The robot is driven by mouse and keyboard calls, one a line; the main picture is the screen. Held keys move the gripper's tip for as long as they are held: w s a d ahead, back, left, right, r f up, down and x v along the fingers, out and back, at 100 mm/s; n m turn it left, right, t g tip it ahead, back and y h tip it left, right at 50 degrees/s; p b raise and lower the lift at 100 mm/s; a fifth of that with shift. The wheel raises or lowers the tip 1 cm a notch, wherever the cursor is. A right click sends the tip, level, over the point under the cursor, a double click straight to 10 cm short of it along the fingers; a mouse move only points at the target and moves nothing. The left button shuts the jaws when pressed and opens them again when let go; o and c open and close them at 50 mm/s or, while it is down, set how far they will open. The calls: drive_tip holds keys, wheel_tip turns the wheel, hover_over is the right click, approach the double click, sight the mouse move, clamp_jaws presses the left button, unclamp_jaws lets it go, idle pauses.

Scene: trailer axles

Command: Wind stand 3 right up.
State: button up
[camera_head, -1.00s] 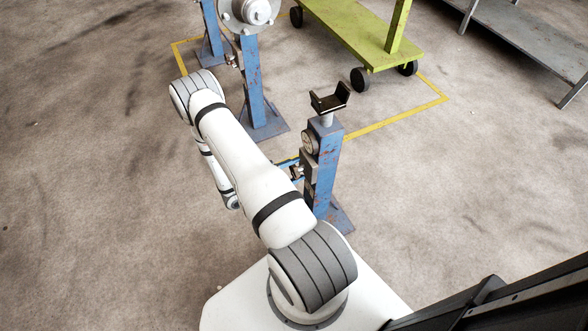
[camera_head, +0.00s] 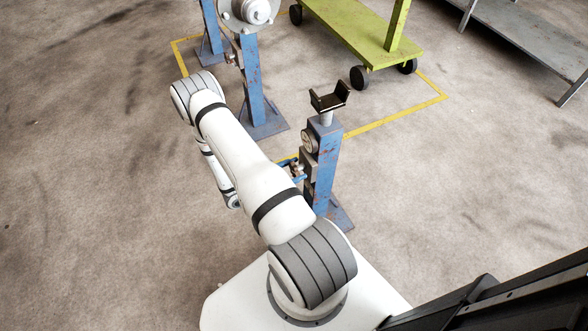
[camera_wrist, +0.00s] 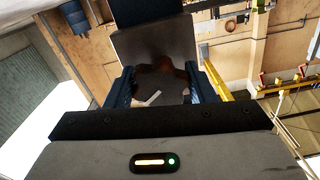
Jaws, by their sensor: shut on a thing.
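A blue stand (camera_head: 323,165) with a black U-shaped saddle (camera_head: 330,97) on a short pale screw stands nearest my base; no number is readable on it. The saddle is empty.
A second blue stand (camera_head: 252,90) is behind, beneath a grey hub (camera_head: 247,12), with another blue post (camera_head: 211,35) further left. A green wheeled cart (camera_head: 362,38) and a grey bench (camera_head: 530,40) are at the back right. Floor at left and right is clear.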

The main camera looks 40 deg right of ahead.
drive_tip(key=shift+n, duration=0.7)
drive_tip(key=o, duration=1)
drive_tip(key=shift+c, duration=0.2)
drive_tip(key=v, duration=0.7)
drive_tip(key=shift+a, duration=0.4)
